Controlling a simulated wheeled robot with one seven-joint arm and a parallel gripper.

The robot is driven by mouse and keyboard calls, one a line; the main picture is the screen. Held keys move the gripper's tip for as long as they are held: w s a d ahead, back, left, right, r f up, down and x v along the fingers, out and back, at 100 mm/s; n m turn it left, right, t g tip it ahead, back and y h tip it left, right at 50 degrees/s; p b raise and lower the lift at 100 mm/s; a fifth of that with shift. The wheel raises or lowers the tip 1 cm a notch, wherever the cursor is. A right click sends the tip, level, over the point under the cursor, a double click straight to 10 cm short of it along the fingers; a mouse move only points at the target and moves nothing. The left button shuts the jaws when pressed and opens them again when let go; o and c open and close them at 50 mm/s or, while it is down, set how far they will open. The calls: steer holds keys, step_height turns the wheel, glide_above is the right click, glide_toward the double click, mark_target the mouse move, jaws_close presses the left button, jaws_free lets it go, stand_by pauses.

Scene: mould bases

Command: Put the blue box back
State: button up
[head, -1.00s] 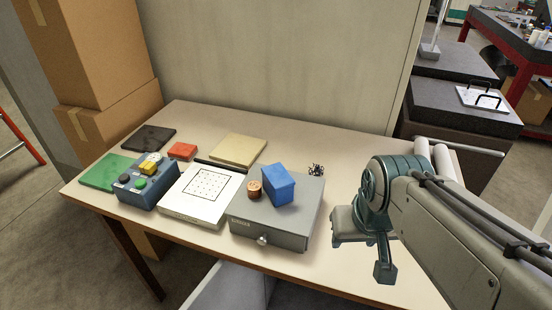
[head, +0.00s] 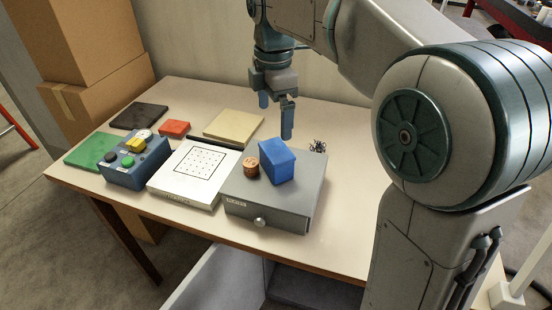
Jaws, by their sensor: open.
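The blue box (head: 277,162) stands on top of the grey drawer unit (head: 262,208), towards its back right. A small round brown piece (head: 251,167) stands just left of it. My gripper (head: 276,120) is open and points down, above and behind the blue box. One finger shows at the left and one at the right. No contact with the box can be seen, and the exact gap between them is hard to tell.
On the table are a white board with a dotted grid (head: 195,172), a blue button box (head: 136,163), and green (head: 95,149), black (head: 140,115), red (head: 174,128) and beige (head: 233,126) slabs. A small dark cluster (head: 318,146) lies behind the drawer unit. Cardboard boxes (head: 104,95) stand left.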

mark_target(277, 150)
steer(key=shift+n, duration=0.4)
steer(key=f, duration=0.8)
steer(key=shift+w+a, duration=0.2)
steer(key=f, duration=0.3)
steer(key=d+f, duration=0.1)
steer(key=shift+w+f, duration=0.15)
steer(key=shift+f, duration=0.75)
steer(key=c, duration=1.3)
steer(key=shift+r, duration=0.1)
